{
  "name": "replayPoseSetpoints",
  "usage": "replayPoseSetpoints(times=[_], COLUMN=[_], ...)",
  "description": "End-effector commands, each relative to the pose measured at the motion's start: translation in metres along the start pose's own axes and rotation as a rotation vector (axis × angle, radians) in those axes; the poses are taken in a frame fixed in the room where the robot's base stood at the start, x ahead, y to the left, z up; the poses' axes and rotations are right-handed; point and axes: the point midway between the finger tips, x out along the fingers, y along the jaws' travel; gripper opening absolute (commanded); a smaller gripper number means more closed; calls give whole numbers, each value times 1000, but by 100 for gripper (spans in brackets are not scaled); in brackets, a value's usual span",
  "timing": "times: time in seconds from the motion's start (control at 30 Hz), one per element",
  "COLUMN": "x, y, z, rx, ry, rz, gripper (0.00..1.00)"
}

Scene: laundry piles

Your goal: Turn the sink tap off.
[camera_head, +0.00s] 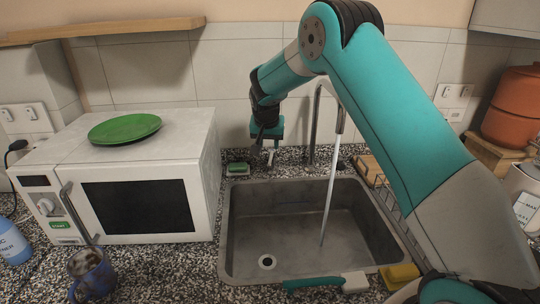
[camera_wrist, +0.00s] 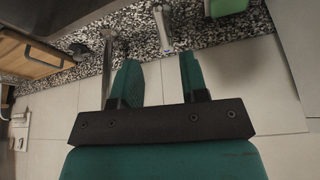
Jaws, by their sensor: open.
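The tap's curved metal spout (camera_head: 316,110) rises behind the sink, and a water stream (camera_head: 331,190) runs from it into the steel sink basin (camera_head: 240,235). A small pale lever (camera_head: 270,155) stands on the counter left of the spout. My gripper (camera_head: 267,138) is just above and behind the lever, pointing down. In the wrist view my gripper (camera_wrist: 157,62) is open and empty. The lever (camera_wrist: 162,28) shows ahead of the gap between the two teal fingers, apart from them. The spout's upright (camera_wrist: 107,60) is close beside the left finger.
A white microwave (camera_head: 203,165) with a green plate (camera_head: 125,128) stands left of the sink. A green sponge (camera_head: 238,168) lies left of the lever. A wooden rack (camera_head: 370,170) is at the right. A teal-handled brush (camera_head: 312,283) and yellow sponge (camera_head: 400,272) lie in front. The tiled wall is close behind.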

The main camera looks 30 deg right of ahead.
Motion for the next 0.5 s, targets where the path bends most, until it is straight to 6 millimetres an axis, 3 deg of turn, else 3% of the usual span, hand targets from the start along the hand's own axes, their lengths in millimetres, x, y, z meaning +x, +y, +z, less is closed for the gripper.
replayPoseSetpoints(times=[0.2, 0.5], x=[47, 84], y=[0, 0], z=[-1, 0], rx=[0, -1], ry=[-3, -1], rz=[1, 0], gripper=[40, 40])
